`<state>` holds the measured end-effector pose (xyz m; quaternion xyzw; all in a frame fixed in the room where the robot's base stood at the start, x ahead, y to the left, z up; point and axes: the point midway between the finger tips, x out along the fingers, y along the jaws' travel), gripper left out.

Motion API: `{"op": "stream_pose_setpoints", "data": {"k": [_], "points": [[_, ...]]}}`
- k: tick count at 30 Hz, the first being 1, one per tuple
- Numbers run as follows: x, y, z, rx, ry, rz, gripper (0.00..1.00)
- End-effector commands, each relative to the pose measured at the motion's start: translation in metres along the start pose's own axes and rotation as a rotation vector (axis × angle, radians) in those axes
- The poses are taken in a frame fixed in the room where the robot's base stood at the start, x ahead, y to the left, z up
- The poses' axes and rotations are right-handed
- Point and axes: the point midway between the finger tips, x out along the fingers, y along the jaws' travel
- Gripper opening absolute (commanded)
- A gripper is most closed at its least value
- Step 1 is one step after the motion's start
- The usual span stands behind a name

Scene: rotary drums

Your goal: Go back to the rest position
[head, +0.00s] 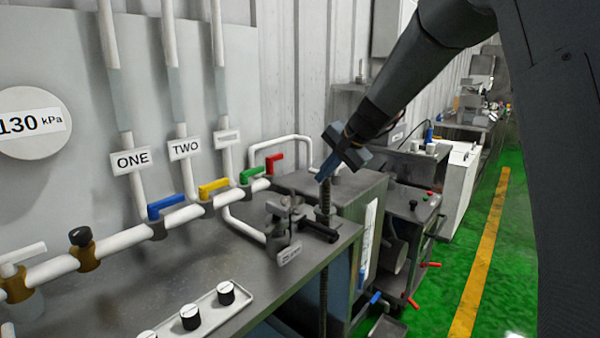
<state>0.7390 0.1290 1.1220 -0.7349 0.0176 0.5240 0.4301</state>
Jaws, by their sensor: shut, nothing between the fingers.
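My gripper (327,169) is at the end of my dark arm, which comes down from the upper right in the head view. Its blue fingertips are together and empty. It hangs in the air in front of the grey cabinet, above and right of the dark clamp-like fixture (287,222) on the bench. It appears apart from the fixture and from the red valve handle (275,163) to its left, though the depth is hard to judge.
White pipes with blue (166,206), yellow (213,188) and green (252,174) handles run along the wall. A tray (204,315) with black knobs lies on the metal bench (210,262). A grey cabinet (378,215) stands at its right end. The green floor (515,240) at right looks clear.

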Motion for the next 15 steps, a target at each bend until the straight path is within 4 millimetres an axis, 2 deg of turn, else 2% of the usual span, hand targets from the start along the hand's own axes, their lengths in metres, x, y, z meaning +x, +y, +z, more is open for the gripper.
{"op": "stream_pose_setpoints", "data": {"k": [5,8,11,15], "points": [[-0.006,0.054,0.025,-0.081,-0.006,0.101,0.0],[-0.011,0.094,0.045,-0.145,-0.019,0.174,0.0],[-0.022,0.147,0.073,-0.234,-0.041,0.266,0.0],[-0.043,0.229,0.12,-0.392,-0.095,0.398,0.0]]}}
